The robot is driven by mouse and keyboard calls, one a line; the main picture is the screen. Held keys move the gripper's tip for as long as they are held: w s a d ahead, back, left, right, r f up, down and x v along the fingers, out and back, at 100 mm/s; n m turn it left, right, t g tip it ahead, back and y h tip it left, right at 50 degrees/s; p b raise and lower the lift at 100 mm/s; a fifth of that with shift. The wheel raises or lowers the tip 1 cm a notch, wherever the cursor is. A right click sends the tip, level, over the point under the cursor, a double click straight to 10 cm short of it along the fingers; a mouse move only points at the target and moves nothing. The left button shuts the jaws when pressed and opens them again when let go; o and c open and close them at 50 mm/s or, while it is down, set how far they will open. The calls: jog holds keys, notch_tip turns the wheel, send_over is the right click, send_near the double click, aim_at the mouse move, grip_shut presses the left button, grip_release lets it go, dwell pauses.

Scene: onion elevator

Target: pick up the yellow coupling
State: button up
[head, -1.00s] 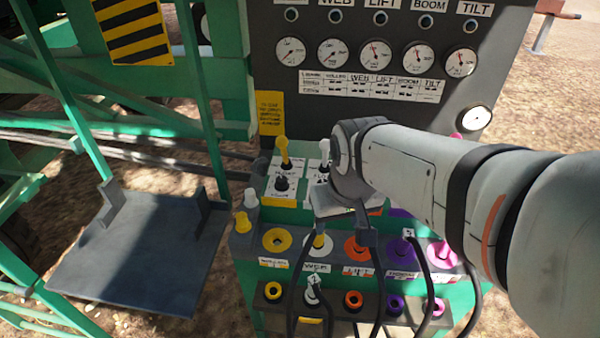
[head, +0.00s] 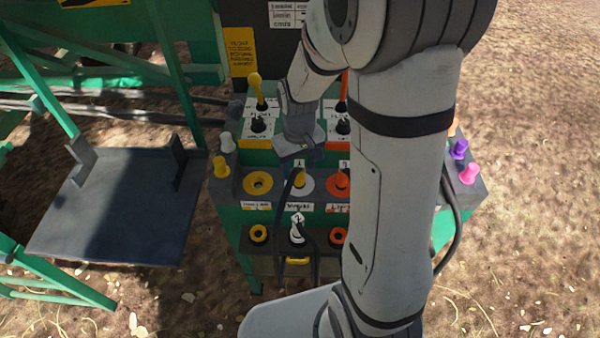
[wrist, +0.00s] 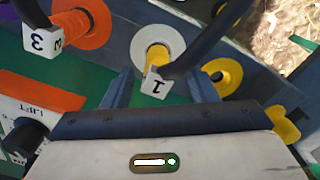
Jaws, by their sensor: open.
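A yellow coupling (wrist: 157,57) sits in the white-ringed socket (wrist: 140,36) in the wrist view. A white tag marked 1 (wrist: 157,85) and a dark hose are at its near end. In the head view the yellow coupling (head: 300,179) shows in the white-ringed socket of the upper row. My gripper (head: 302,158) is just above it, pointing down at the panel. In the wrist view my gripper (wrist: 161,78) is open, with a finger to either side of the tagged end. Contact between fingers and coupling cannot be told.
An orange coupling (wrist: 70,27) with a tag marked 3 is beside it. An empty yellow-ringed socket (head: 257,183) is at the left. Yellow (head: 221,167) and white (head: 226,143) plugs stand at the panel's left end. Levers (head: 254,88) rise behind. Dark hoses hang in front.

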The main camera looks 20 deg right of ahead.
aim_at(299, 174)
jog(key=f, duration=0.4)
jog(key=shift+w+d+f, duration=0.1)
jog(key=shift+w, duration=0.1)
jog(key=c, duration=1.1)
notch_tip(299, 174, up, 10)
jog(key=shift+r, duration=0.1)
